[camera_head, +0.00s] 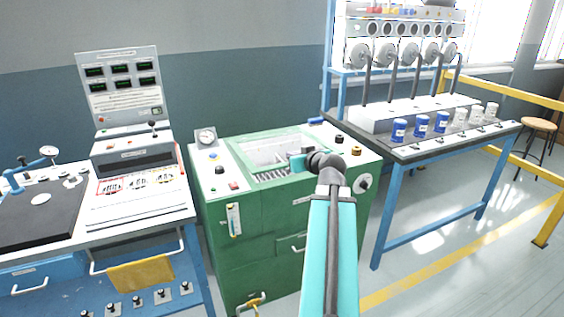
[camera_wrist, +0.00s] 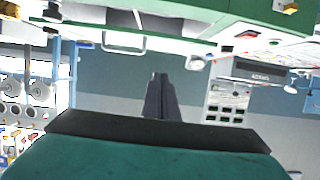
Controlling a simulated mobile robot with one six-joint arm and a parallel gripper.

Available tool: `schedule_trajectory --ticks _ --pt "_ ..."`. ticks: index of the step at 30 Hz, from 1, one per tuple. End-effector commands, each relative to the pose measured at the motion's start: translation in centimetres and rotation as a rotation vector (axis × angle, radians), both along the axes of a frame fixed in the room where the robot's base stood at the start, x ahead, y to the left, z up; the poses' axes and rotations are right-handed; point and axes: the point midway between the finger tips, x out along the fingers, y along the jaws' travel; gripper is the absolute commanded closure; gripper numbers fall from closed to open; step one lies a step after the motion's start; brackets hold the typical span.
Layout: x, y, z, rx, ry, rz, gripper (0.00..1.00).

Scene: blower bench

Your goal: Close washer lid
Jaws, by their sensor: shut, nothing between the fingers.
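The washer is a green cabinet (camera_head: 260,235) with a pale top, in the middle of the head view. A green-framed opening in its top shows a grille or rack inside (camera_head: 270,175). A pale panel in a green frame (camera_head: 268,149), seemingly the lid, stands at the back of this opening; its exact tilt is hard to tell. My gripper (camera_head: 296,162) is over the right part of the opening, its contact with the lid unclear. In the wrist view my gripper's fingers (camera_wrist: 160,90) are together and empty. Green machine parts (camera_wrist: 165,12) show upside down along the top there.
A gauge (camera_head: 205,137) and knobs stand on the washer's top. A console bench (camera_head: 135,205) is close at left. Open floor (camera_head: 450,290) lies at front right.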

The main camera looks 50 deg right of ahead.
Motion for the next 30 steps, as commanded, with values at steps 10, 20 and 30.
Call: schedule_trajectory --ticks 10,20,30 --pt "0.2 -0.1 0.1 0.001 0.002 -0.003 1.0" --pt "1.4 -0.6 -0.6 0.001 0.004 -0.006 1.0" --pt "4.5 -2.0 -1.9 0.003 0.004 -0.007 1.0"
